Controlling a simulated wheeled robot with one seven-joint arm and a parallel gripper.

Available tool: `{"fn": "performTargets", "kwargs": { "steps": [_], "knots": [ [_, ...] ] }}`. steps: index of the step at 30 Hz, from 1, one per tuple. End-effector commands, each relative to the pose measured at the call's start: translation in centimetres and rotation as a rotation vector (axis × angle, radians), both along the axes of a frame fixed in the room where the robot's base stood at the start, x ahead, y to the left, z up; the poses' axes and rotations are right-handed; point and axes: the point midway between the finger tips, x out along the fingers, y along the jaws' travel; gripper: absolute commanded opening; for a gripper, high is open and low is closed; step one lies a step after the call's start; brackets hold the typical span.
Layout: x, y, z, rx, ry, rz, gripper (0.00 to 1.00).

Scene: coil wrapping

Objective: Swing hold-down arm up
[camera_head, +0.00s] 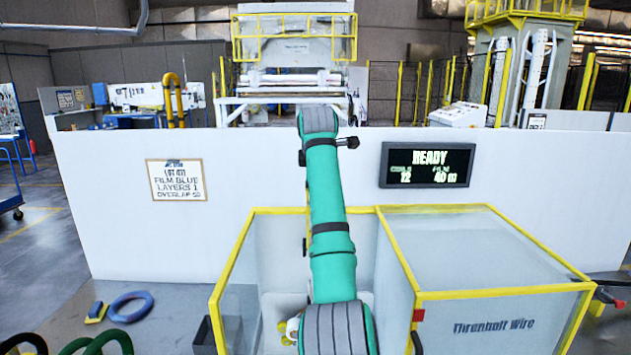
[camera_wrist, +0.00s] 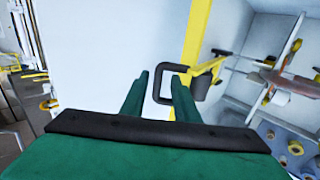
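In the wrist view my gripper (camera_wrist: 160,76) has two green fingers spread apart. A dark square loop handle (camera_wrist: 157,88) shows between and just beyond the fingertips, and a gap shows beside its left bar. The right finger overlaps part of the loop; I cannot tell whether it touches. Right of the loop is a yellow piece (camera_wrist: 199,89) with a dark grey roller (camera_wrist: 212,80), which may belong to the hold-down arm.
A yellow post (camera_wrist: 196,38) rises close to the handle. A shelf rack (camera_wrist: 262,75) with rolls stands at right. A white wall bears a READY display (camera_head: 427,165) and a film sign (camera_head: 176,180). A blue ring (camera_head: 130,306) lies on the floor.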

Motion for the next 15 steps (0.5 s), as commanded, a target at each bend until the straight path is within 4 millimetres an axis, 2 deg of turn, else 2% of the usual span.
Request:
{"fn": "performTargets", "kwargs": {
  "steps": [5, 15],
  "knots": [
    [-0.8, -0.1, 0.9, 0.000, -0.002, -0.001, 0.28],
    [-5.1, 0.8, 5.3, 0.000, -0.003, 0.004, 0.28]
  ]
}}
